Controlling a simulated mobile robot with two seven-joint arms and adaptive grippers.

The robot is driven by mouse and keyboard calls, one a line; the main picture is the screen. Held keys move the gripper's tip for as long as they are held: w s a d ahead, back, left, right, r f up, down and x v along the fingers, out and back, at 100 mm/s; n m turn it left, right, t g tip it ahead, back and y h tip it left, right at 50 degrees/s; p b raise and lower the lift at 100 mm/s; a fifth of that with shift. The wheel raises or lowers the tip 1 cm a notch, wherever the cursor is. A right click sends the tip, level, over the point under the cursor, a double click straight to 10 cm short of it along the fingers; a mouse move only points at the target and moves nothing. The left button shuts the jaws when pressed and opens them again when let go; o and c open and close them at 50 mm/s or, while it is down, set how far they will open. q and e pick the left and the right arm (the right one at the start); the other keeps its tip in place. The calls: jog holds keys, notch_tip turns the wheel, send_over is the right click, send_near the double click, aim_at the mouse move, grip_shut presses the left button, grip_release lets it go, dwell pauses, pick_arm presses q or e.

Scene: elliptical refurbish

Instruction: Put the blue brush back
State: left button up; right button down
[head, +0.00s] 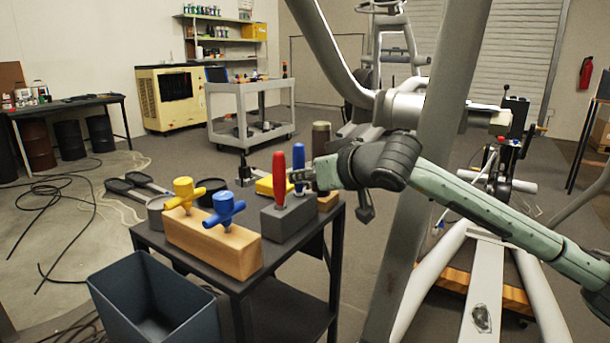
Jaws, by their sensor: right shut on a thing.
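The blue brush (298,158) shows as an upright blue handle at the right end of the grey block (288,221). A red-handled tool (279,178) stands upright in the same block, just left of it. My right gripper (306,176) comes in from the right and is shut on the blue brush, around the lower part of its handle. The brush's lower end is at the block's top; I cannot tell how deep it sits in it. My left gripper is not in view.
The block stands on a dark table (256,279) beside a wooden block (212,247) with yellow (184,190) and blue (224,208) T-handled tools. A yellow object (266,187) lies behind. A dark blue bin (150,300) stands front left.

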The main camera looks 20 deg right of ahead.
jog(key=c, duration=1.4)
grip_release()
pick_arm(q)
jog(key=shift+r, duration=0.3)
pick_arm(e)
jog(key=shift+o, duration=0.2)
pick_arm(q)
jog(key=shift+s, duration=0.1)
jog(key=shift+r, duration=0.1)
pick_arm(e)
jog(key=shift+r, duration=0.15)
